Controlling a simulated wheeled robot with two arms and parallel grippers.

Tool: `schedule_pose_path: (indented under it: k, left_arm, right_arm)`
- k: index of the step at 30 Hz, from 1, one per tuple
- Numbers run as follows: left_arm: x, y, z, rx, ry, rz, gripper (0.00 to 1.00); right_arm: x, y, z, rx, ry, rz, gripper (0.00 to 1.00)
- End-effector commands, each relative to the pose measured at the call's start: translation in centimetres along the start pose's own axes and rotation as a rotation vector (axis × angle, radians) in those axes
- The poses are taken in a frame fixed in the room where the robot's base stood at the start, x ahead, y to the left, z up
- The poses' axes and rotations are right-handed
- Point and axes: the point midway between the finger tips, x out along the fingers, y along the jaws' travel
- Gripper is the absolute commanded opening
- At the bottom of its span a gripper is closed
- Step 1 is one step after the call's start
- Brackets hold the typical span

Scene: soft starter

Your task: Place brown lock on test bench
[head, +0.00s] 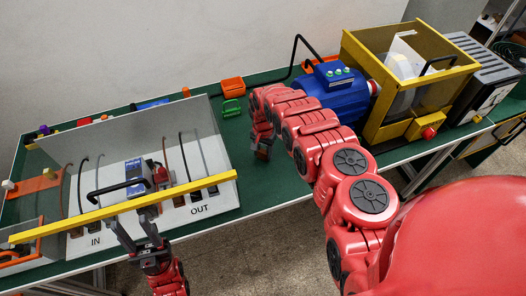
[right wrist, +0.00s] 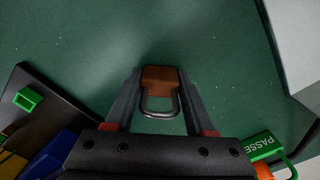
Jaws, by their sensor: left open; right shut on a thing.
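The brown lock (right wrist: 160,80) with its grey metal shackle sits between the fingertips of my right gripper (right wrist: 160,92) in the right wrist view. That gripper is shut on it, over the green top of the test bench (right wrist: 215,55). In the head view my right gripper (head: 262,150) points down over the green bench top (head: 270,185), left of the blue motor. The lock is not clearly visible there. I cannot tell whether it touches the bench. My left gripper (head: 140,240) is open and empty at the bench's front edge, near the yellow bar.
A green lock (head: 231,108) lies near an orange box (head: 232,86) behind my right gripper. The blue motor (head: 335,92) and a yellow-framed guard (head: 400,75) stand to the right. A white IN/OUT panel (head: 215,207) with a yellow bar (head: 75,226) is at left.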

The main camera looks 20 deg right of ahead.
Motion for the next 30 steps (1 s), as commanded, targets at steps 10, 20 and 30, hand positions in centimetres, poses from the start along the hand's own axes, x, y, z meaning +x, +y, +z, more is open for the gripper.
schedule_pose_path:
  k: [10,20,30]
  left_arm:
    - [-0.2,0.0,0.0,0.0,0.0,0.0,0.47]
    - [-0.1,0.0,0.0,0.0,0.0,0.0,0.47]
    - [-1.0,0.1,0.2,0.0,0.0,0.0,0.47]
  right_arm:
    - [0.3,0.0,0.0,0.0,0.0,0.0,0.78]
    - [0.2,0.0,0.0,0.0,0.0,0.0,0.84]
    - [-2.4,-0.1,-0.1,-0.002,0.002,-0.001,0.84]
